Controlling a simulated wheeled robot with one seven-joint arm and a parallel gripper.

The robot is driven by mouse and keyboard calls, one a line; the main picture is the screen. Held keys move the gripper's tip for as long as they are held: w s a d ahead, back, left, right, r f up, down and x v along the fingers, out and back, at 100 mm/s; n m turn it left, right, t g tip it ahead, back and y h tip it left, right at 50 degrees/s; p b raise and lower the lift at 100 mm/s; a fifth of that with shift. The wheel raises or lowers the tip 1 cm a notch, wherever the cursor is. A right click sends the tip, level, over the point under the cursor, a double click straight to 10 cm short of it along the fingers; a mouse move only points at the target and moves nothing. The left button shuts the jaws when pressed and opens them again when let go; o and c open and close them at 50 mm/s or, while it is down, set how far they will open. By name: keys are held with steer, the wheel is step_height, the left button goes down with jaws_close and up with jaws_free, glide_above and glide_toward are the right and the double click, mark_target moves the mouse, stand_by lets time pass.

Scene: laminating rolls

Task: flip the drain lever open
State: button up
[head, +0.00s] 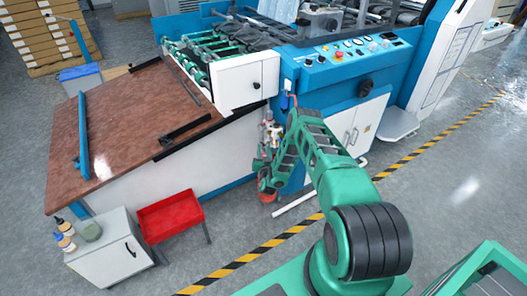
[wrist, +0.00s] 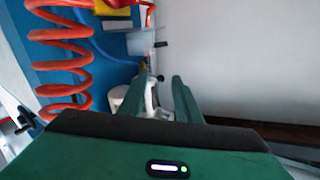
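My gripper (wrist: 160,76) is in the middle of the wrist view, its two green fingers apart. Between and beyond the fingers is a pale fitting (wrist: 152,96) with a small dark part at its top; I cannot tell whether a finger touches it. I cannot pick out the drain lever for certain. A grey-white unit (wrist: 142,42) with a short dark stub on its right sits beyond the fingertips. In the head view my gripper (head: 267,184) is low beside the machine's blue side, by a cluster of small fittings (head: 273,135); the fingertips are too small to read there.
A coiled orange hose (wrist: 62,62) hangs left of the fingers in the wrist view. A white wall panel (wrist: 235,60) fills the right. In the head view a red tray stand (head: 170,217) and a grey cabinet (head: 108,252) stand left on the floor.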

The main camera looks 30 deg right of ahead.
steer(key=shift+w, duration=0.15)
jaws_close()
steer(key=shift+d+n, duration=0.1)
steer(key=shift+n, duration=0.2)
steer(key=shift+s+d+n+t+y, duration=0.2)
steer(key=shift+s+n+t+y, duration=0.15)
steer(key=shift+y, duration=0.35)
steer(key=shift+s+d+n+t+y, duration=0.15)
steer(key=shift+n+t+y, duration=0.1)
steer(key=shift+n+y, duration=0.35)
